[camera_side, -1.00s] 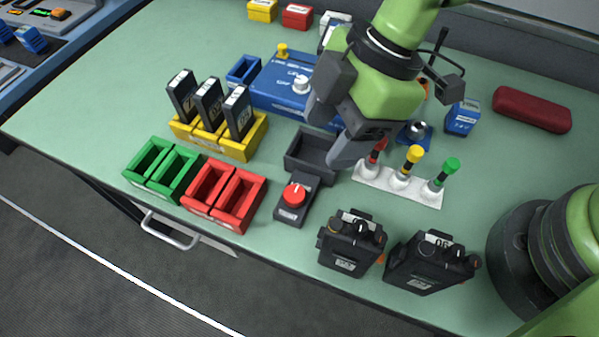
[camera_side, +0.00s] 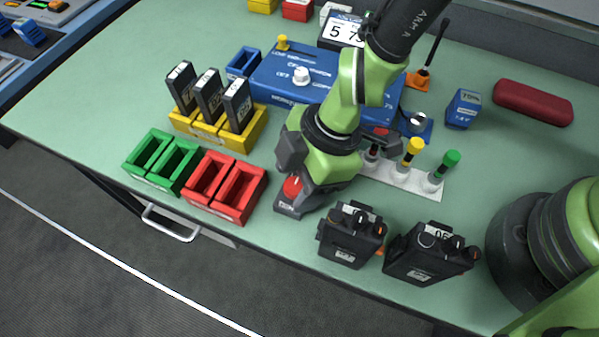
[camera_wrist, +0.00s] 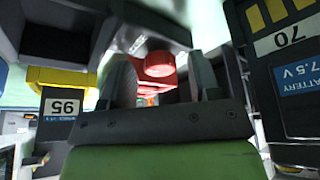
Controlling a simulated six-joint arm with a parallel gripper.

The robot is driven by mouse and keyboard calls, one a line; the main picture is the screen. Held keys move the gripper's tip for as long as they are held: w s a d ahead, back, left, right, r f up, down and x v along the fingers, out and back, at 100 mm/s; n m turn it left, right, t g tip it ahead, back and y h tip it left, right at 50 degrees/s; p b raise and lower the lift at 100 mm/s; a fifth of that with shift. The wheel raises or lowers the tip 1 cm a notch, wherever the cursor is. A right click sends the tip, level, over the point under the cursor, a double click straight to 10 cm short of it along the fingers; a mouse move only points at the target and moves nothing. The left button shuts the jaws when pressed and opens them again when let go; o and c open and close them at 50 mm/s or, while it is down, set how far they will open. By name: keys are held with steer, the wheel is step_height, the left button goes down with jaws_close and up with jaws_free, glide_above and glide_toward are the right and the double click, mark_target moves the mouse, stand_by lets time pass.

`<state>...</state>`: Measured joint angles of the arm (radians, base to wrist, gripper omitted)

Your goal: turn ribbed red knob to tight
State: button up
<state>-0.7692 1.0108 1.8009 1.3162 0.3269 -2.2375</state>
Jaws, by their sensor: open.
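The red knob (camera_side: 292,187) sits on a small dark grey box (camera_side: 287,207) near the front of the table, right of the red bins. My gripper (camera_side: 304,176) is low over it and hides part of the knob and box. In the wrist view the red knob (camera_wrist: 159,63) appears between the two fingers of my gripper (camera_wrist: 162,80), with space visible at its sides. The fingers are apart and hold nothing. The knob's pointer and any tight mark cannot be read.
Two black radios (camera_side: 351,236) stand close to the right of the knob box. Red bins (camera_side: 238,194) are close on its left. A white rack with coloured-top tools (camera_side: 403,178) is behind right. The table's front edge is near.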

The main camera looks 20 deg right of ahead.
steer(key=c, duration=0.9)
steer(key=shift+s+m+t, duration=0.1)
steer(key=shift+m+t, duration=0.5)
steer(key=shift+m, duration=0.9)
steer(key=o, duration=0.9)
